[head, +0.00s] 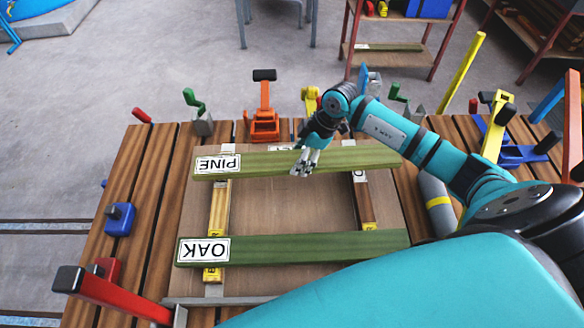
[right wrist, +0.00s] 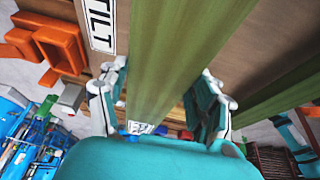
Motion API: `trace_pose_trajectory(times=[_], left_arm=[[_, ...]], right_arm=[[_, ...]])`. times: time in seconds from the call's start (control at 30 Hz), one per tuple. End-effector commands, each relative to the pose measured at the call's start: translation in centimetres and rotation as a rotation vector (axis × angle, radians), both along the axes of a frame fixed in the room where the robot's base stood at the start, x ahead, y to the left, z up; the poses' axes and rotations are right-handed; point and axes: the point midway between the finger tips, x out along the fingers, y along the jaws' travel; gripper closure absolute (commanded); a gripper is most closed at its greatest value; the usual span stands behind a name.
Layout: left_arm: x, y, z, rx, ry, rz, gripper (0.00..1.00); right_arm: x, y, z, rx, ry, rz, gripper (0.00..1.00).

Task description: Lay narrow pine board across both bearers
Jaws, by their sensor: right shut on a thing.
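The pine board (head: 260,163), green with a white PINE label, spans above both bearers at the far side of the frame. The left bearer (head: 217,205) and the brown right bearer (head: 365,203) run beneath it, and its right end extends past the right bearer. My right gripper (head: 304,163) is shut on the pine board near its middle. In the right wrist view, my right gripper (right wrist: 165,92) has a finger on each side of the green board (right wrist: 175,65). I cannot tell whether the board touches the bearers. My left gripper is out of view.
A green OAK board (head: 310,246) lies across the bearers' near ends. An orange clamp (head: 263,115) and green clamp (head: 196,108) stand behind the frame. A red clamp (head: 115,295) is near left, a blue clamp (head: 120,218) at left, and a grey cylinder (head: 436,200) at right.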

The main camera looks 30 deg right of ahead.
Motion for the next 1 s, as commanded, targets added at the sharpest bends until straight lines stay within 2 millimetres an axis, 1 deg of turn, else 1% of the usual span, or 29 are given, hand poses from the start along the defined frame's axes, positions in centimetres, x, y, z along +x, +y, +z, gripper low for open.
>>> trace_pose_trajectory(times=[0.03, 0.1, 0.2, 0.27, 0.37, 0.5, 0.6, 0.77, 0.8, 0.97, 1.0], left_arm=[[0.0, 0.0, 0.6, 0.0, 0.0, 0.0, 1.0], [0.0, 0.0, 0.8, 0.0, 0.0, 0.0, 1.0], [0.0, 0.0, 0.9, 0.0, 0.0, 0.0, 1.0], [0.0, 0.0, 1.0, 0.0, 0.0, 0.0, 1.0], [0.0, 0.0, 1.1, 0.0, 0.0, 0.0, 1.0], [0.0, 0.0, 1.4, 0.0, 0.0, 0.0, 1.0], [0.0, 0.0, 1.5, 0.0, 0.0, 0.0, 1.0], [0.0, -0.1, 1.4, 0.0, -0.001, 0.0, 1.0], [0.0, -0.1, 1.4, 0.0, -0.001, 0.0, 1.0], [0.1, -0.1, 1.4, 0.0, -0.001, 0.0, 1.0], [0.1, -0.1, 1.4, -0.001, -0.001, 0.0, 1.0]], right_arm=[[-0.3, 1.1, 0.4, 0.003, -0.004, 0.003, 0.9], [-0.6, 2.1, 0.1, 0.002, -0.004, 0.002, 0.9], [-0.9, 2.9, 0.0, 0.002, -0.005, 0.0, 0.9], [-1.0, 3.1, -0.1, 0.002, -0.005, -0.001, 0.9], [-1.1, 3.2, -0.8, 0.001, -0.003, -0.002, 0.9], [-1.1, 3.2, -2.7, 0.001, 0.0, -0.002, 0.9], [-1.1, 3.2, -3.7, 0.001, -0.002, -0.002, 0.9], [-1.1, 3.1, -3.8, -0.001, -0.003, 0.0, 0.9], [-1.2, 3.1, -3.9, -0.003, 0.001, 0.0, 0.32], [-1.2, 3.1, -3.9, -0.002, 0.0, 0.0, 0.12], [-1.2, 3.1, -3.9, -0.002, 0.0, 0.0, 0.11]])
